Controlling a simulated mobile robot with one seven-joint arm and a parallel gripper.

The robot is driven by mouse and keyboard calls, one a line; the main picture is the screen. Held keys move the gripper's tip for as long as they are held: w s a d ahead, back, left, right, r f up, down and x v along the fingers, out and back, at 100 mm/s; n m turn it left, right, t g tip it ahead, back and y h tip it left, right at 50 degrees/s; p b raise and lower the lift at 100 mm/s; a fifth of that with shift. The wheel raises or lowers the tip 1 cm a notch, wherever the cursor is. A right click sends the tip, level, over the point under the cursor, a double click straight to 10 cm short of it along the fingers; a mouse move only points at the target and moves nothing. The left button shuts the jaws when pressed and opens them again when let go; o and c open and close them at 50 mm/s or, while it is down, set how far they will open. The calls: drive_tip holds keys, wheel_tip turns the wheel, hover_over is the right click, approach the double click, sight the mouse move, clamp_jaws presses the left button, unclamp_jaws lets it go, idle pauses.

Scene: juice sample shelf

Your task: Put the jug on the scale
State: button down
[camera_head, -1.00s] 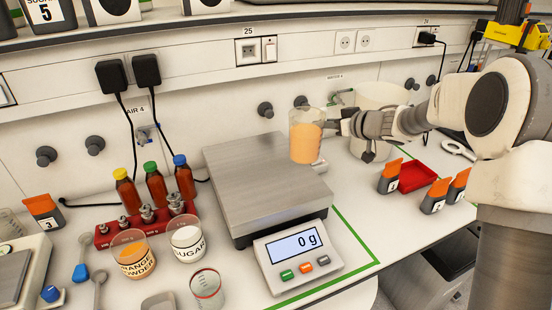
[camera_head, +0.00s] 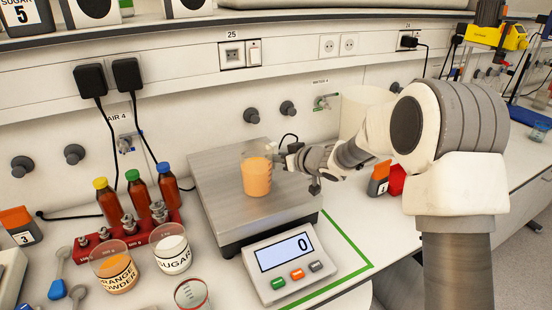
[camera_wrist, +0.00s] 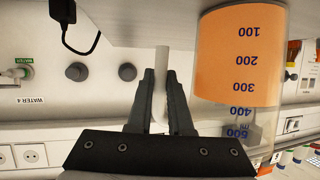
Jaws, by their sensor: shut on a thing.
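The jug (camera_head: 257,177) is clear, holds orange liquid and is upright over the metal plate of the scale (camera_head: 218,203). Its base looks at or just above the plate; I cannot tell if they touch. The scale's display (camera_head: 286,251) reads 0. My gripper (camera_head: 286,158) reaches in from the right, shut on the jug's handle. In the wrist view, which is upside down, the fingers (camera_wrist: 160,78) close around the pale handle (camera_wrist: 161,62). The jug (camera_wrist: 238,55) shows beside them with its volume marks, and the pale underside area at the top is partly cut off.
Left of the scale stand a red rack (camera_head: 84,241) with small weights, several brown bottles (camera_head: 108,205), an orange powder beaker (camera_head: 115,270) and a sugar beaker (camera_head: 171,250). A white container (camera_head: 362,110) stands behind my arm. Green tape (camera_head: 348,240) borders the scale's right side.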

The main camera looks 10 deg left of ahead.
drive_tip(key=shift+r, duration=0.2)
drive_tip(key=c, duration=1.2)
unclamp_jaws()
drive_tip(key=shift+f, duration=0.3)
drive_tip(key=shift+c, duration=0.2)
drive_tip(key=o, duration=0.4)
drive_tip(key=shift+s+d+r, duration=0.15)
drive_tip(key=shift+d+r, duration=0.05)
drive_tip(key=shift+r, duration=0.1)
drive_tip(key=v, duration=1.1)
drive_tip(key=shift+s+d+p, duration=0.25)
drive_tip(key=shift+d+p, duration=0.05)
drive_tip(key=shift+p, duration=0.05)
